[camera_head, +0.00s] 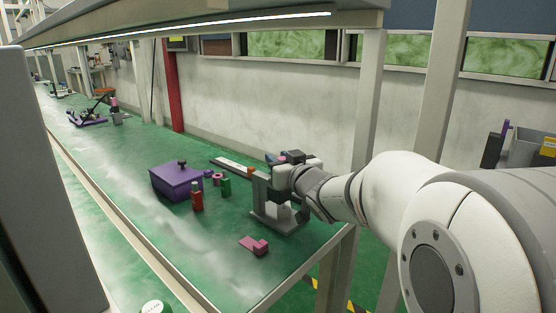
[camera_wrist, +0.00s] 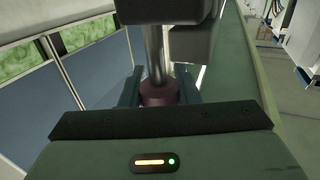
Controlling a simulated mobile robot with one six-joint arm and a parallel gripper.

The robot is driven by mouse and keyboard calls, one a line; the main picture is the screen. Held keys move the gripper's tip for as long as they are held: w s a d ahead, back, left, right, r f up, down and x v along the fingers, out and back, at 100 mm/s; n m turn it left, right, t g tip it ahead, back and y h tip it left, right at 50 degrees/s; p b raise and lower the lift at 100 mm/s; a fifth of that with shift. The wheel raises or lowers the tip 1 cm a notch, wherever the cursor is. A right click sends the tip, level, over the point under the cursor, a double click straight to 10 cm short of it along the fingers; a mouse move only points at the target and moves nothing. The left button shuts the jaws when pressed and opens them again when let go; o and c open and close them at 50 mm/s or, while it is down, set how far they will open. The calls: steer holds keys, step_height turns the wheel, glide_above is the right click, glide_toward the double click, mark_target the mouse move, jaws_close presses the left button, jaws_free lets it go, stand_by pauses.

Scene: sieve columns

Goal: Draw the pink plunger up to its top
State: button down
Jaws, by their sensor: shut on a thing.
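My gripper (camera_head: 284,160) is at the right end of the bench, above a grey stand (camera_head: 262,197). In the wrist view a dark pink plunger head (camera_wrist: 158,92) sits between the two jaws, under a grey rod, and my gripper (camera_wrist: 158,88) is shut on it. In the head view only a small pink bit of the plunger (camera_head: 282,159) shows between the jaws. The lower part of the plunger and the inside of the stand are hidden by my gripper and the stand.
A purple lidded box (camera_head: 176,184), a red cylinder (camera_head: 197,197) and a green cylinder (camera_head: 226,187) stand left of the stand. A pink block (camera_head: 254,245) lies in front. A white strip with an orange end (camera_head: 232,166) lies behind. A shelf overhangs the bench.

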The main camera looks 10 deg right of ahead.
steer(key=c, duration=1.1)
jaws_free()
steer(key=shift+r, duration=0.2)
steer(key=p+v, duration=0.2)
steer(key=v, duration=0.5)
steer(key=shift+s, duration=0.4)
